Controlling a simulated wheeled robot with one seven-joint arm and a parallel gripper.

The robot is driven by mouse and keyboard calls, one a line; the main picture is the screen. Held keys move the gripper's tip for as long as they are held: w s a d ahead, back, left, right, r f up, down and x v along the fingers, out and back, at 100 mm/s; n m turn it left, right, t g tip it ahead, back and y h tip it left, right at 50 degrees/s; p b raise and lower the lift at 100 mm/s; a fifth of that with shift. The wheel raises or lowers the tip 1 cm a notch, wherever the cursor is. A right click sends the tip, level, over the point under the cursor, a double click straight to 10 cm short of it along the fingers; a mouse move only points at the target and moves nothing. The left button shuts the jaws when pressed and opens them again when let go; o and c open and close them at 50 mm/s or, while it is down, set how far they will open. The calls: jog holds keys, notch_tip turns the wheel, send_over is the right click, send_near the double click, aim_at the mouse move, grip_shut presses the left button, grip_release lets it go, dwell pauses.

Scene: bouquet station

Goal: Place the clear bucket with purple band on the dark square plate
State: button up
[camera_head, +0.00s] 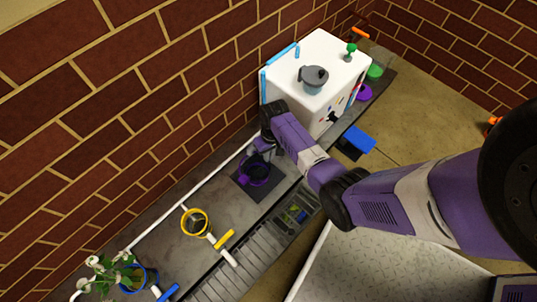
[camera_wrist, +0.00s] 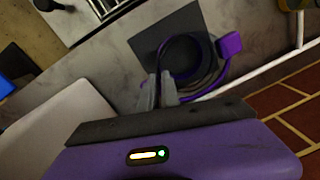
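The clear bucket with the purple band (camera_head: 254,170) appears upright over the dark square plate (camera_head: 265,193), which lies on the grey counter. In the wrist view I look down into the bucket (camera_wrist: 184,55), with a purple tab (camera_wrist: 230,44) on its right. Bare plate (camera_wrist: 178,24) shows beyond it. My gripper (camera_head: 264,150) is low at the bucket's side. In the wrist view its two grey fingers (camera_wrist: 159,84) are close together at the near rim; I cannot tell whether they pinch it. The bucket's underside is hidden, so contact with the plate is unclear.
A white box (camera_head: 300,68) with a grey pot-like item (camera_head: 313,77) stands beyond my gripper. A yellow-banded bucket (camera_head: 195,222) and a blue-banded bucket with flowers (camera_head: 132,277) stand along the counter to the left. A brick wall runs behind.

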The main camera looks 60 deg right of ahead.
jog(key=o, duration=0.3)
jog(key=shift+r, duration=0.1)
notch_tip(320, 180, up, 12)
jog(key=p, duration=0.6)
jog(key=s+a+f+n+t+h, duration=0.1)
jog(key=s+a+f+t+h, duration=0.2)
jog(key=a, duration=0.5)
jog(key=s+a+r+n+t, duration=0.1)
jog(key=s+a+r+t, duration=0.35)
jog(key=s+a, duration=0.3)
jog(key=s+a+r+n+t, duration=0.1)
jog(key=s+r+t, duration=0.1)
jog(key=r, duration=0.8)
jog(key=s+a+r+n+t+y, duration=0.1)
jog(key=s+r, duration=0.4)
jog(key=r, duration=0.5)
jog(key=s+a+r+n+t+y, duration=0.1)
jog(key=s+r+t, duration=0.3)
jog(key=r, duration=0.6)
jog(key=shift+a+r, duration=0.15)
jog(key=shift+a, duration=0.75)
